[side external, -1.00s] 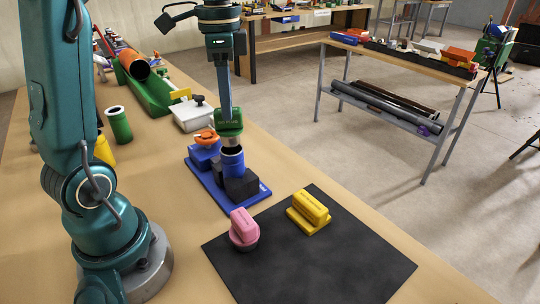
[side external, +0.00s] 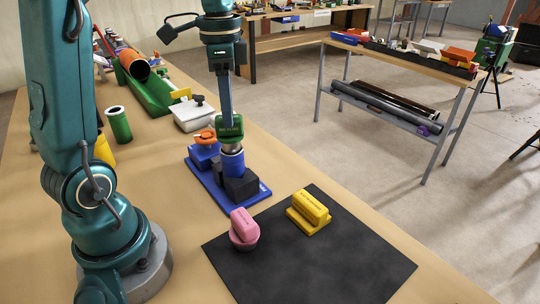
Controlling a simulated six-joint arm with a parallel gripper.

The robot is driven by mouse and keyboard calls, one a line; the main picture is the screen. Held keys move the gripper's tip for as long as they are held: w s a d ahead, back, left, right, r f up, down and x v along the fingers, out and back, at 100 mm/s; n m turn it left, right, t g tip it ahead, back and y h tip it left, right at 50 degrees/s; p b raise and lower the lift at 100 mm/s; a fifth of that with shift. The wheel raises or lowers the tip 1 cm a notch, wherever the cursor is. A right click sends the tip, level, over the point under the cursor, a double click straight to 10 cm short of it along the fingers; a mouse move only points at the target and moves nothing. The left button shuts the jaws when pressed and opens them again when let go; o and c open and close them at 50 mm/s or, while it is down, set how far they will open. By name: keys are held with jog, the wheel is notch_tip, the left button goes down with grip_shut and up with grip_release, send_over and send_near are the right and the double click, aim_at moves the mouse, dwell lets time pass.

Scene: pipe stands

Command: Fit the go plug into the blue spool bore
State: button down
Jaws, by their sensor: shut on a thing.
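The go plug (side external: 230,131) has a green handle and a silver-grey cylinder below it. My gripper (side external: 228,115) is shut on the green handle and holds the plug upright. The blue spool (side external: 233,163) stands in dark blocks on a blue base plate (side external: 256,199). The plug's cylinder is directly above the spool, and its lower end meets the spool's top rim in the picture. The bore is hidden behind it, so I cannot tell how far the cylinder is inside.
An orange knob (side external: 204,136) sits on the fixture's far side. A pink-handled piece (side external: 243,227) and a yellow piece (side external: 310,209) stand on a black mat (side external: 315,262). A white box (side external: 193,115) and a green cylinder (side external: 119,124) stand farther back.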

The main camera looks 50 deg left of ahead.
jog(key=shift+f, duration=1.4)
jog(key=c, duration=0.5)
grip_release()
jog(key=shift+r, duration=0.1)
jog(key=shift+r, duration=2.45)
jog(key=shift+r, duration=0.1)
